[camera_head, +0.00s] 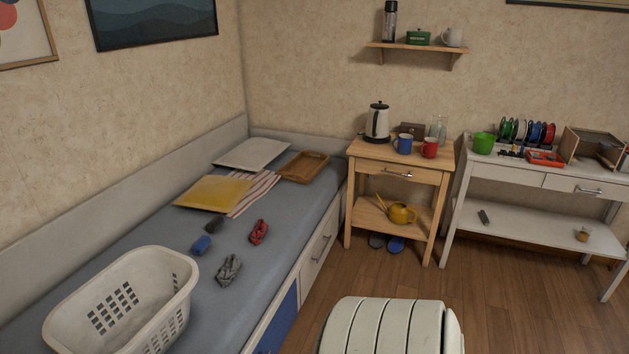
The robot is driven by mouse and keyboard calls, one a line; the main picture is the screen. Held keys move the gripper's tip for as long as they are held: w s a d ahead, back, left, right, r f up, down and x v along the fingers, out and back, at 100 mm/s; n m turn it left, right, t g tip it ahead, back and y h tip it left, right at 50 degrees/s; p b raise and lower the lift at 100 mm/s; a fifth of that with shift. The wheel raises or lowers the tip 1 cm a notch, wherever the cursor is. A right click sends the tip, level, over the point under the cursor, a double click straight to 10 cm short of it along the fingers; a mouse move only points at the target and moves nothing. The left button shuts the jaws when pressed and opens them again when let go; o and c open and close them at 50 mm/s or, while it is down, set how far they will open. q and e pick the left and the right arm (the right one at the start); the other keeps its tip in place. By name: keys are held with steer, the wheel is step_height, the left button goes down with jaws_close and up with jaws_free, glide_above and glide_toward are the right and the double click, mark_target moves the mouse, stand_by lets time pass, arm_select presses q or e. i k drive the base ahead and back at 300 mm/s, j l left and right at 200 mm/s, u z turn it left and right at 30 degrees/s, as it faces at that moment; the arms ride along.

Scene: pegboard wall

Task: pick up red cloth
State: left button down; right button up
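A crumpled red cloth (259,232) lies on the grey top of the bed (160,240), toward its right edge. A crumpled grey cloth (229,270) lies nearer to me. A rolled blue item (201,245) and a small dark item (214,225) lie to the left of the red cloth. Nothing covers the red cloth. Neither of my grippers shows in the head view.
A white laundry basket (172,272) stands at the bed's near end. A wooden stand (437,160) and white table (510,172) stand right. Floor between is mostly clear.

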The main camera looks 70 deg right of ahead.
mark_target(259, 231)
steer(key=z, duration=1.85)
steer(key=u, duration=0.45)
steer(key=i+l+u, duration=0.15)
steer(key=l+u, duration=0.15)
steer(key=i+l+u, duration=0.15)
steer(key=l+u, duration=0.15)
steer(key=l, duration=0.2)
steer(key=i+l+u, duration=0.1)
steer(key=l+u, duration=0.2)
steer(key=l, duration=0.15)
steer(key=l+u, duration=0.3)
steer(key=l, duration=0.15)
